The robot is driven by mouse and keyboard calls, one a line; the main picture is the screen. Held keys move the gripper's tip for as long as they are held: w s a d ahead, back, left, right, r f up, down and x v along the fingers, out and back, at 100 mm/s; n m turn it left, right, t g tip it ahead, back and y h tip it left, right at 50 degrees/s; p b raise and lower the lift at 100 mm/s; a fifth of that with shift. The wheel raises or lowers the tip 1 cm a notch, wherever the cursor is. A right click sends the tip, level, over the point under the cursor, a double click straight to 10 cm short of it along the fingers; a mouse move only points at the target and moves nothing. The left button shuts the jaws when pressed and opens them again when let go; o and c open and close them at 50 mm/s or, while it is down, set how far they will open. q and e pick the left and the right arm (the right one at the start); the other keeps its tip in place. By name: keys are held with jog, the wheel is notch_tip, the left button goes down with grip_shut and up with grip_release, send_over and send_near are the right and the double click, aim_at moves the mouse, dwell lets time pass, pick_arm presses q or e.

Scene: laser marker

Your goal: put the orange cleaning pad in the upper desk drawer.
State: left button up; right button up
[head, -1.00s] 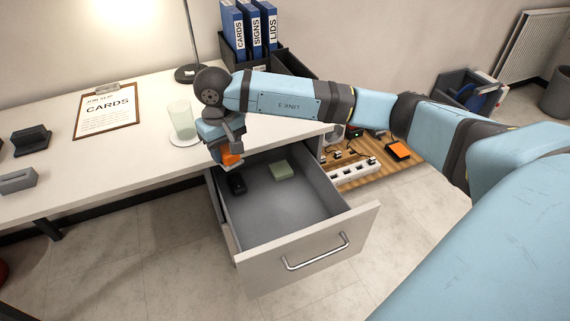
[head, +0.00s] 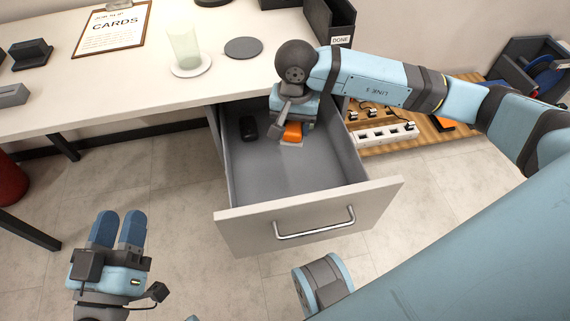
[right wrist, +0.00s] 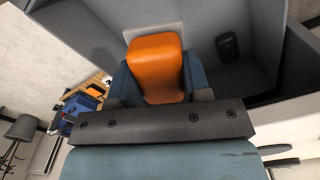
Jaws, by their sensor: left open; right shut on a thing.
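The upper desk drawer (head: 262,187) is pulled open below the desk top. My right gripper (head: 291,140) is down inside the drawer, toward its back right, shut on the orange cleaning pad (head: 293,131). In the right wrist view the pad (right wrist: 155,66) sits between the two blue fingers, above the drawer floor; whether it touches anything below cannot be told. A pale thing (right wrist: 152,30) shows just past the pad, mostly hidden. My left gripper (head: 117,230) is open and empty over the floor at the lower left, away from the drawer.
A small black object (head: 249,128) lies in the drawer's back left. On the desk (head: 200,98) stand a glass (head: 184,47) on a coaster, a dark round disc (head: 243,48) and a clipboard (head: 113,28). A power strip (head: 385,134) lies right of the drawer.

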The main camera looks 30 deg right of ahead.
jog(key=b, duration=0.5)
send_over(291, 185)
notch_tip(291, 185, down, 14)
notch_tip(291, 185, down, 5)
jog(key=shift+r+b, duration=0.2)
jog(key=shift+b, duration=0.35)
jog(key=shift+f, duration=0.45)
notch_tip(291, 185, down, 4)
jog(key=shift+r+b, duration=0.2)
jog(key=shift+b, duration=0.7)
jog(key=shift+f, duration=0.2)
jog(key=shift+r, duration=0.1)
jog(key=shift+d+f, duration=0.1)
jog(key=shift+f, duration=0.1)
jog(key=o, duration=0.9)
pick_arm(q)
notch_tip(291, 185, down, 7)
jog(key=w+m+g, duration=0.1)
jog(key=w+m, duration=0.1)
jog(key=m, duration=0.1)
jog(key=shift+a+r, duration=0.2)
jog(key=shift+a, duration=0.2)
